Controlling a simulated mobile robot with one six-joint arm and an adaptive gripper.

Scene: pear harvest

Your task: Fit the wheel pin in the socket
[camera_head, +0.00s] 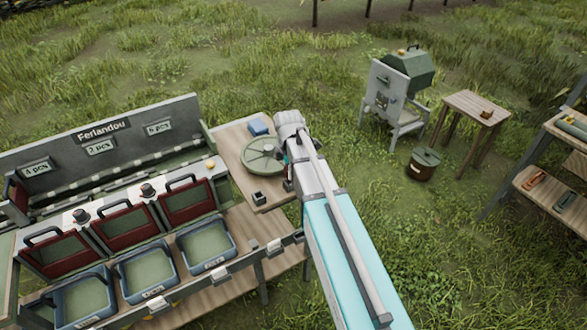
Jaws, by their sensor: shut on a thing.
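A round green wheel (259,163) lies flat on the wooden side table, partly hidden on its right by my arm. My gripper (287,182) is beside the wheel's right edge, low over the table, and mostly hidden by my arm. It is shut on the wheel pin, of which I can make out almost nothing. A small dark block (259,198) with a light top stands at the front of the table, left of and apart from my gripper. I cannot tell whether the socket is in the wheel or in this block.
A blue box (258,126) lies behind the wheel. Left stands a long sorting bench with red-fronted bins (128,229) and blue trays (146,270). A green-topped machine (401,90), a small wooden table (475,108), a lidded pot (423,163) and shelves stand right. Open grass lies between.

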